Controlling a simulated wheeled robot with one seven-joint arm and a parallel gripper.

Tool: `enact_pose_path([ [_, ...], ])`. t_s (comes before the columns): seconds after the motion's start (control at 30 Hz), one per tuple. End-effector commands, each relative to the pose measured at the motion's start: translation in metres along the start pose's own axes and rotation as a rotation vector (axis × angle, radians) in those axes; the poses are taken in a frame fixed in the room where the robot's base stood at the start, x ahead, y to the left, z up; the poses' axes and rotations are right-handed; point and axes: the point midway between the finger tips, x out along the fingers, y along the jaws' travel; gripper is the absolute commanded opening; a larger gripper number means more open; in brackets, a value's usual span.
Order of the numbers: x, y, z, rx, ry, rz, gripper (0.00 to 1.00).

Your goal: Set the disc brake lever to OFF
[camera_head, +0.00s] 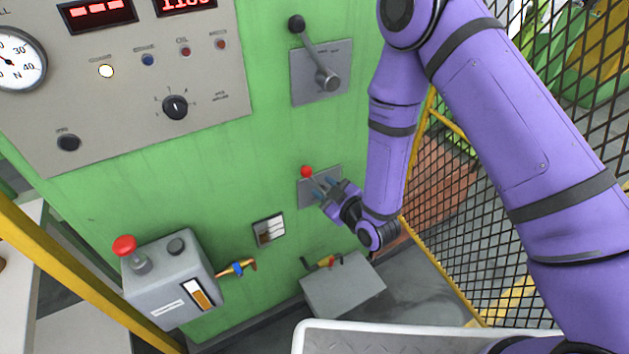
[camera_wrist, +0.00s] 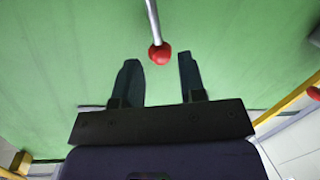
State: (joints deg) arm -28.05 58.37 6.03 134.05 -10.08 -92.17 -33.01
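A lever with a red ball knob (camera_head: 306,172) and a thin metal rod sits on a small grey plate (camera_head: 333,176) low on the green panel. I cannot read a label or an OFF mark on it. My gripper (camera_head: 320,188) is at this lever, and its fingers partly hide the rod and plate. In the wrist view my gripper (camera_wrist: 158,62) is open. The red knob (camera_wrist: 160,54) shows between the fingertips, with a visible gap to each finger. The rod (camera_wrist: 152,20) runs up out of the picture.
A black-knobbed lever (camera_head: 314,55) is on a plate above. A grey box (camera_head: 343,285) is below my gripper. A mesh fence (camera_head: 480,140) stands close on the right.

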Motion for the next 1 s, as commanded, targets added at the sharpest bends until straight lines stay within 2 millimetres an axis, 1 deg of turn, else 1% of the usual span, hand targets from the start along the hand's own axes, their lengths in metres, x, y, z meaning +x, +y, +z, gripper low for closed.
enact_pose_path([
  [0.03,-0.009,0.0,0.0,0.001,-0.001,-0.001,0.38],
  [0.1,-0.018,0.0,-0.001,0.001,0.001,-0.001,0.38],
  [0.2,-0.027,0.0,-0.001,0.001,0.003,0.0,0.38],
  [0.3,-0.032,0.0,-0.002,0.001,0.004,0.0,0.38],
  [0.83,-0.033,0.001,-0.002,0.0,0.004,0.001,0.38],
  [0.93,-0.031,0.006,-0.005,0.001,-0.004,0.003,0.38],
  [1.0,-0.029,0.015,-0.01,0.002,-0.019,0.005,0.38],
])
